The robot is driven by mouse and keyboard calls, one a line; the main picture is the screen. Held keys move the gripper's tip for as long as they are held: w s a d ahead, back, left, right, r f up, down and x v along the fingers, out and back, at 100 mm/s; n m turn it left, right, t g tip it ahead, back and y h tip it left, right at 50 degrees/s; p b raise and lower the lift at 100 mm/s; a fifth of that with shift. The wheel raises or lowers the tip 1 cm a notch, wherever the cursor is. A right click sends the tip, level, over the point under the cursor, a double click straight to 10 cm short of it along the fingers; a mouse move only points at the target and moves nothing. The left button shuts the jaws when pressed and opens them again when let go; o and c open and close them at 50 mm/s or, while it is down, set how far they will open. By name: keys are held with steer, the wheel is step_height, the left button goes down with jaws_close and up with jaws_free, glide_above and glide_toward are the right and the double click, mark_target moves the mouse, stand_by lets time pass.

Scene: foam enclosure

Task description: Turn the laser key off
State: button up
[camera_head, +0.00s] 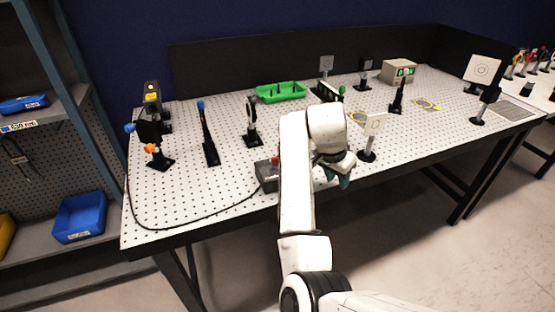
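A small dark grey box (266,178) with a red part on top stands at the front edge of the perforated table. A black cable runs from it along the table to the black laser-like device (152,97) with a yellow label at the far left. I cannot make out a key; part of the box is hidden behind my arm. My gripper (343,180) hangs at the table's front edge, right of the box and apart from it. Its greenish fingers point down, and they are too small and partly covered to tell whether they are open or shut.
The perforated table (205,205) bears several optics on posts. A green tray (281,92) and a beige instrument (398,71) stand at the back. The table's front left is mostly clear. A shelf with blue bins (80,217) stands left.

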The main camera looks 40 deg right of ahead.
mark_target(278, 156)
steer(key=w+a+r+m+y+b, duration=0.4)
steer(key=w+a+r, duration=0.5)
steer(key=w+r, duration=0.5)
steer(key=shift+m, duration=0.3)
step_height(278, 156, down, 10)
steer(key=shift+s+f+p, duration=0.1)
steer(key=shift+f+p, duration=0.1)
steer(key=shift+p, duration=0.6)
steer(key=shift+c, duration=0.4)
jaws_close()
